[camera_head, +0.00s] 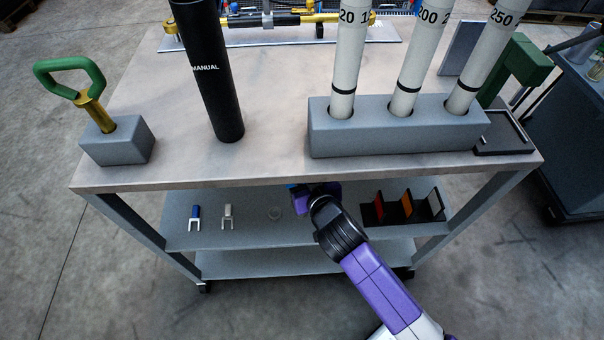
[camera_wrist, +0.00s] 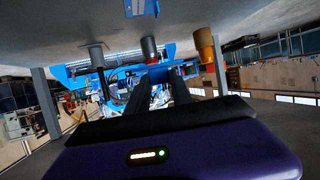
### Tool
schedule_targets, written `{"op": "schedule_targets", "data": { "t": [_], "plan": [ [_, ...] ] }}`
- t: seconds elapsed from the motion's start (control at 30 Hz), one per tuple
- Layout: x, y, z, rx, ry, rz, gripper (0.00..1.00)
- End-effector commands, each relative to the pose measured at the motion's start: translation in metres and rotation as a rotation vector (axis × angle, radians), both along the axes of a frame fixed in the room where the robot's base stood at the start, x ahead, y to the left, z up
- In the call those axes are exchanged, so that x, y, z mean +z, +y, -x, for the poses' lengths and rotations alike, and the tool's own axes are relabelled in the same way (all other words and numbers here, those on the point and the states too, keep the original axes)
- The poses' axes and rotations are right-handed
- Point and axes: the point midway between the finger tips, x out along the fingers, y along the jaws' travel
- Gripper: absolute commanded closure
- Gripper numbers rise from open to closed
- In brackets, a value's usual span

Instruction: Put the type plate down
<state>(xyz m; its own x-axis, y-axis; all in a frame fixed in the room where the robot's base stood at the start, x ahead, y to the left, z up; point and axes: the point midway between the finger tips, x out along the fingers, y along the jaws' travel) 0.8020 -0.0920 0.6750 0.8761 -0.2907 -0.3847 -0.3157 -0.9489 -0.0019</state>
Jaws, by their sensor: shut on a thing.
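My gripper (camera_head: 302,196) reaches in low at the front of the trolley, under the edge of its worktop and above the upper shelf (camera_head: 255,235). The worktop edge partly hides it. In the wrist view my gripper's two dark fingers (camera_wrist: 164,82) point away from the camera and are close together. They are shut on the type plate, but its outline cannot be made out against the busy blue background. Whether the plate touches the shelf cannot be told.
On the shelf lie a blue fork (camera_head: 195,218), a pale fork (camera_head: 228,217) and a small clear piece (camera_head: 274,213). A black rack (camera_head: 372,214) with coloured plates stands right of my gripper. The worktop (camera_head: 265,150) carries a grey block (camera_head: 400,138) with tubes.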

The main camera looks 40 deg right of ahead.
Motion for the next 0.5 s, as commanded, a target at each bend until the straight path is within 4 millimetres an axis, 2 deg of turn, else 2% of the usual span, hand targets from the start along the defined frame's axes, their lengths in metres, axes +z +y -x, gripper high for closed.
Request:
{"op": "schedule_targets", "data": {
  "t": [0.03, 0.2, 0.4, 0.5],
  "plan": [
    [-0.018, -0.016, -0.007, -0.042, -0.007, 0.0, 1.0],
    [-0.034, -0.06, -0.019, -0.157, -0.007, 0.002, 1.0],
    [-0.041, -0.095, -0.023, -0.245, -0.006, 0.003, 1.0],
    [-0.042, -0.104, -0.024, -0.266, -0.005, 0.003, 1.0]
  ]
}}
